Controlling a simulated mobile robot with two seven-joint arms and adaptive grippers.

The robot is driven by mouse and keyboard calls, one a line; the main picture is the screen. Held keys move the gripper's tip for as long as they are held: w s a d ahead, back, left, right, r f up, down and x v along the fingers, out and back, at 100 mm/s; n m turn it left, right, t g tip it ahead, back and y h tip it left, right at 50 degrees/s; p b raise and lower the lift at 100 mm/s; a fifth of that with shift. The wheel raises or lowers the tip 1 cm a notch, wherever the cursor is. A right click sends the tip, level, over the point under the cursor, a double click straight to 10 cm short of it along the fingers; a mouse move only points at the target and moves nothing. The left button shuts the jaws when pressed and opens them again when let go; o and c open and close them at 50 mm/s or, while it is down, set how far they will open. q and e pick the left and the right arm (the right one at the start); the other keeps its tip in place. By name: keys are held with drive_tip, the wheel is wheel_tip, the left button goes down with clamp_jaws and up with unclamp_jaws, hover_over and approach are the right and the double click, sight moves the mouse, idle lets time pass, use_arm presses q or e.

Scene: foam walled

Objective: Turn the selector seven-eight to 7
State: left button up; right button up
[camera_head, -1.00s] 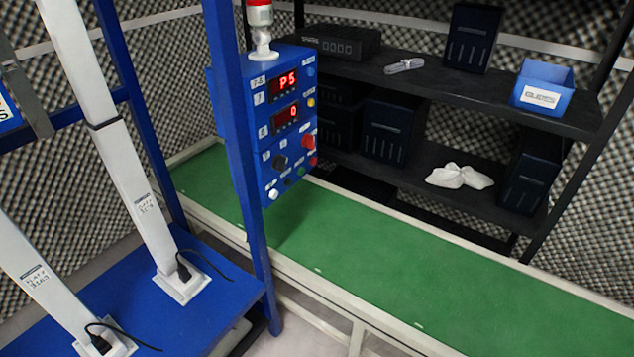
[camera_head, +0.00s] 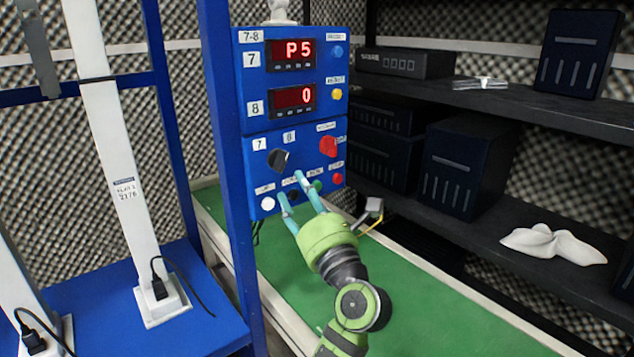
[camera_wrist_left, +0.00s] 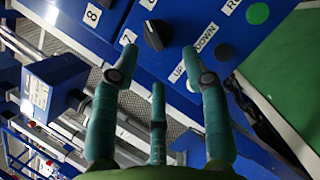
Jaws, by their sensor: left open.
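The selector seven-eight is a black knob (camera_head: 279,160) low on the blue control panel (camera_head: 243,116), below small labels 7 (camera_head: 259,144) and 8 (camera_head: 289,137). It also shows in the left wrist view (camera_wrist_left: 157,36), where the panel appears turned on its side. I cannot tell for sure which label its pointer faces. My left gripper (camera_head: 292,185), with teal fingers and a green body, is open in front of the panel's lower part. In the wrist view, the knob lies between and beyond its fingertips (camera_wrist_left: 158,55), apparently untouched. My right gripper is not in view.
A red knob (camera_head: 328,146) and several buttons sit close to the selector. The upper display (camera_head: 292,54) reads P5, the lower (camera_head: 293,97) reads 0. A blue post (camera_head: 224,170) stands left of the panel. A green conveyor (camera_head: 284,270) runs beneath; dark shelves (camera_head: 470,212) stand right.

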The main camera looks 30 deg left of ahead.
sight(281, 164)
use_arm(q)
drive_tip(key=x, duration=0.5)
drive_tip(key=shift+s+a+r, duration=0.3)
drive_tip(key=shift+a+r, duration=0.05)
drive_tip(key=shift+r, duration=0.05)
drive_tip(key=shift+w+a+r, duration=0.2)
drive_tip(key=shift+w+a, duration=0.15)
drive_tip(key=shift+a, duration=0.1)
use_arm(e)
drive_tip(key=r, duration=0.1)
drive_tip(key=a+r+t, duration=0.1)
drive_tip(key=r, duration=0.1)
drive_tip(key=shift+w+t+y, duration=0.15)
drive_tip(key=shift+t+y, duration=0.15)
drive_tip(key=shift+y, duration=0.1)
use_arm(q)
clamp_jaws()
